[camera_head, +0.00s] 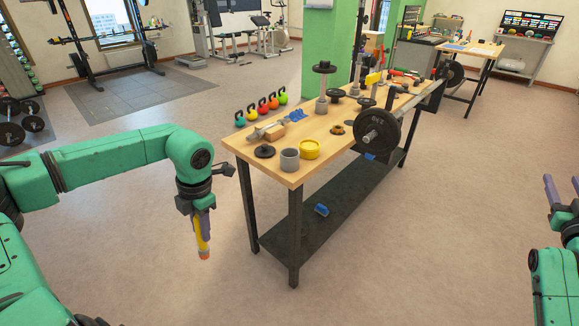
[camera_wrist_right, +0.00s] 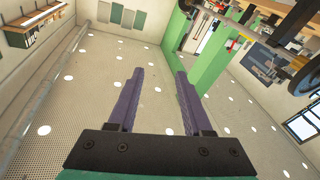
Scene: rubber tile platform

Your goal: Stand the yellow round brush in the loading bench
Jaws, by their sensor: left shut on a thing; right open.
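My left gripper (camera_head: 203,207) is shut on the yellow round brush (camera_head: 203,238), which hangs below it with an orange tip pointing down. The brush is over the floor, left of the loading bench (camera_head: 262,145) and apart from it. The gripper's fingers hide the brush's upper part. The bench has a wooden top, black legs and a dark lower shelf. My right gripper (camera_head: 563,188) is at the right edge of the head view; the right wrist view shows its purple fingers (camera_wrist_right: 158,75) apart with nothing between them.
On the bench's near end are a grey cup (camera_head: 290,160), a yellow round container (camera_head: 309,150) and a black disc (camera_head: 264,151). A barbell with a black plate (camera_head: 378,131) juts from its right side. Coloured kettlebells (camera_head: 262,107) stand behind. The floor between arm and bench is clear.

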